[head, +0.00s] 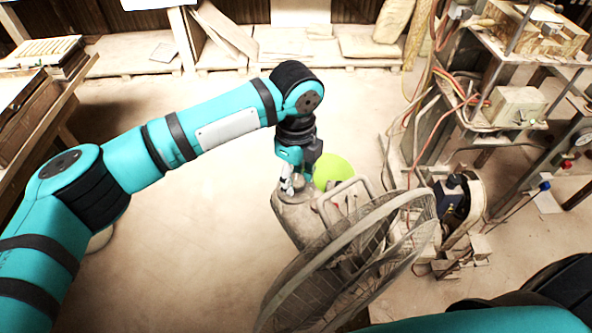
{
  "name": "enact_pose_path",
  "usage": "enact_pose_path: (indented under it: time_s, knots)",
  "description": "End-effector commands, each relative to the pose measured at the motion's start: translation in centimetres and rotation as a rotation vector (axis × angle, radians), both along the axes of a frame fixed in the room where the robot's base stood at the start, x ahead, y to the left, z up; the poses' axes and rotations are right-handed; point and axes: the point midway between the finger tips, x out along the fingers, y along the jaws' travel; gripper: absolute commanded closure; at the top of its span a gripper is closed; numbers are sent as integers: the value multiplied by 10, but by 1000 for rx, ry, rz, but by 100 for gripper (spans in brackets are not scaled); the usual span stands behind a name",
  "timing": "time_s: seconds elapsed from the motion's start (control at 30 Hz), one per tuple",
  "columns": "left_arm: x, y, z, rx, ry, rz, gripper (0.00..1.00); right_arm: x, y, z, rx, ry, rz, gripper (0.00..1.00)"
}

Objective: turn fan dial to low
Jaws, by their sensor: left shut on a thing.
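A large pedestal fan with a dusty wire cage (345,262) stands at lower centre, its motor housing (298,216) behind the cage. My left arm reaches in from the left and points down at the fan. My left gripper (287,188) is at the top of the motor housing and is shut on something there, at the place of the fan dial. The dial itself is hidden by the gripper, so its setting cannot be read. Of my right arm only a teal link shows at the bottom right; its gripper is out of view.
A bright green round thing (333,170) lies just behind the fan. A press machine with hoses and a gauge (515,105) stands at the right. A wooden bench (75,85) is at the left. Boards lean at the back wall. The floor (190,240) left of the fan is clear.

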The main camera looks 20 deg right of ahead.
Motion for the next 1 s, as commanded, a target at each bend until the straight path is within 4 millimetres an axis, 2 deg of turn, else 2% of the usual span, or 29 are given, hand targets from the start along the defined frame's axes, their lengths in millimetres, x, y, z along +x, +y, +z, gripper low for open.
enact_pose_path:
  time_s: [0.63,0.67,0.7,0.8,1.0]
  knots:
    - [1,0,1,-2,-3,-52,95,0,0,4,0,0,0,51]
    - [1,0,1,-2,-3,-52,59,0,0,4,0,0,0,51]
    - [1,0,1,-2,-3,-52,53,0,0,4,0,0,0,51]
    - [1,0,1,-2,-2,-52,40,0,0,4,0,0,0,51]
    - [0,0,0,-2,-1,-52,39,0,0,4,0,0,0,51]
